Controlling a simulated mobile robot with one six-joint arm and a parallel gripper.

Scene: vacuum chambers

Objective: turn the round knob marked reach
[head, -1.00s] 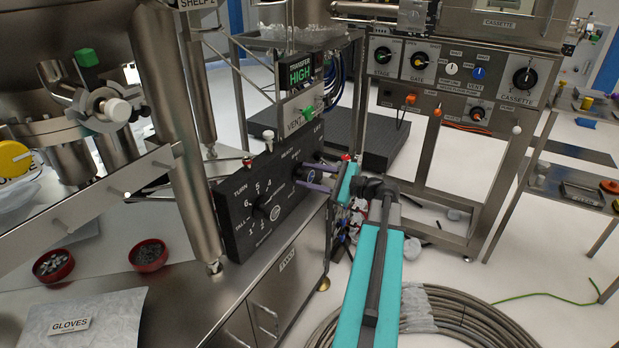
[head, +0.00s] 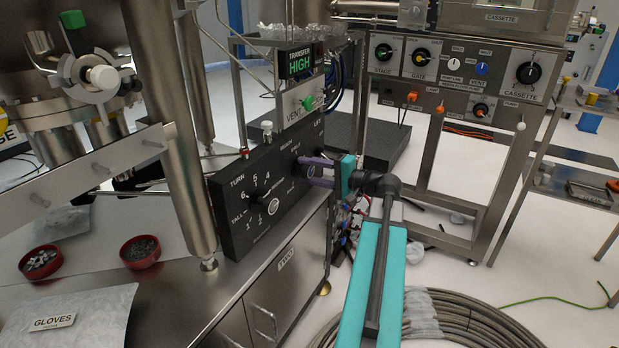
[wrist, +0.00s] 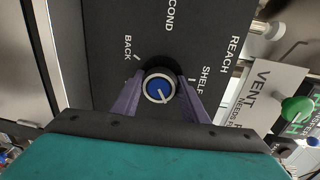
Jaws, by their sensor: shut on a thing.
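The round reach knob (wrist: 160,88) has a blue cap with a white pointer line, on a black panel (head: 240,235). In the wrist view its pointer aims down and slightly right. The words BACK, SECOND, SHELF and REACH are printed around it. My gripper (wrist: 161,80) has its two purple fingers closed on the knob's left and right sides. In the head view my gripper (head: 303,170) reaches the panel's right part, and its fingers largely hide the knob. A second knob marked TURN (head: 262,195), with numbers around it, sits farther left on the panel.
A green vent knob (head: 307,103) stands just above the panel. A steel post (head: 180,150) rises at the panel's left end. Red bowls (head: 141,252) and a gloves packet (head: 70,318) lie on the bench. Coiled hose (head: 470,325) lies on the floor at right.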

